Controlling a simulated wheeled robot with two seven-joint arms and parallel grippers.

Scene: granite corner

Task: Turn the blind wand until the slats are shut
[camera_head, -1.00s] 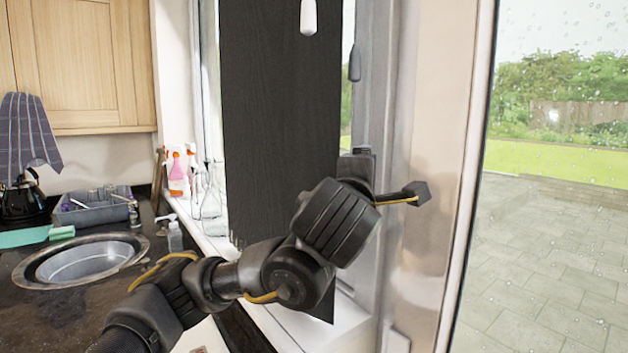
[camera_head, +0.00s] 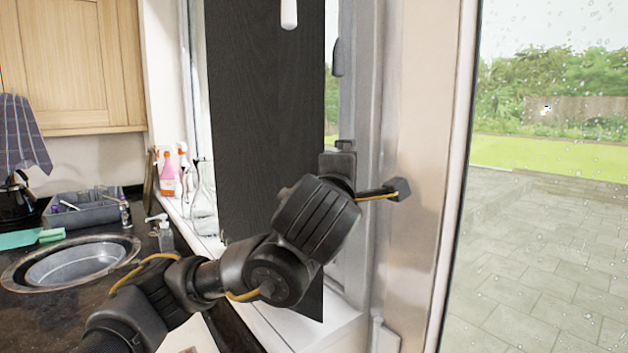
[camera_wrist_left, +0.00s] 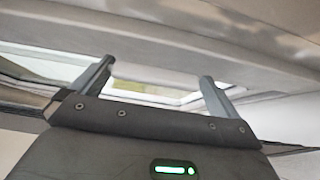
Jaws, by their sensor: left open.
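A white tapered wand end (camera_head: 289,13) hangs at the top of the head view; the rest of it is above the frame. A tall dark wood-grain panel (camera_head: 265,100) hangs in front of the window; I cannot tell single slats in it. My left gripper shows in the left wrist view (camera_wrist_left: 155,80), with its two fingers wide apart and nothing between them. In the head view my left wrist is in front of the panel's lower right part, below and right of the wand end, apart from it. My right gripper is not in view.
A white window sill (camera_head: 262,315) runs under the panel, with spray bottles (camera_head: 168,175) at its far end. The grey window frame (camera_head: 357,100) stands close behind my wrist. A sink (camera_head: 75,262) and a dish rack (camera_head: 88,212) are on the dark worktop at left.

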